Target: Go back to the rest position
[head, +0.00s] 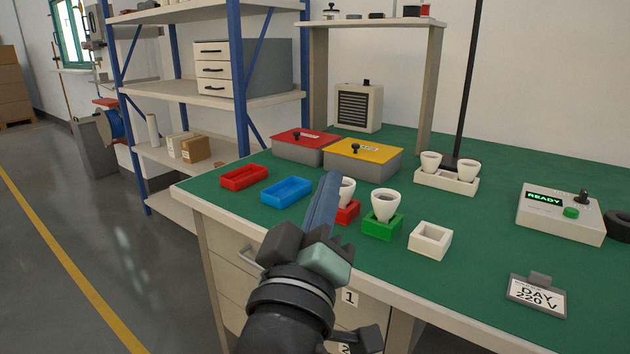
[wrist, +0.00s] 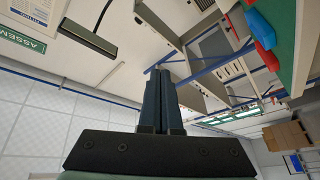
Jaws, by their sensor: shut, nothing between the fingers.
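My gripper (head: 326,200) is raised in front of the green-topped bench (head: 480,275), with its fingers together and nothing between them. In the head view it partly hides a white bulb cup in a red holder (head: 347,212). In the wrist view the shut fingers (wrist: 160,75) point toward the shelving and wall, with no object at their tips.
A blue tray (head: 286,192), a red tray (head: 244,177), a green holder with a white cup (head: 382,222) and an empty white holder (head: 430,240) stand near the front edge. Lidded boxes (head: 362,160) and a READY tester (head: 558,213) stand behind. Floor at left is clear.

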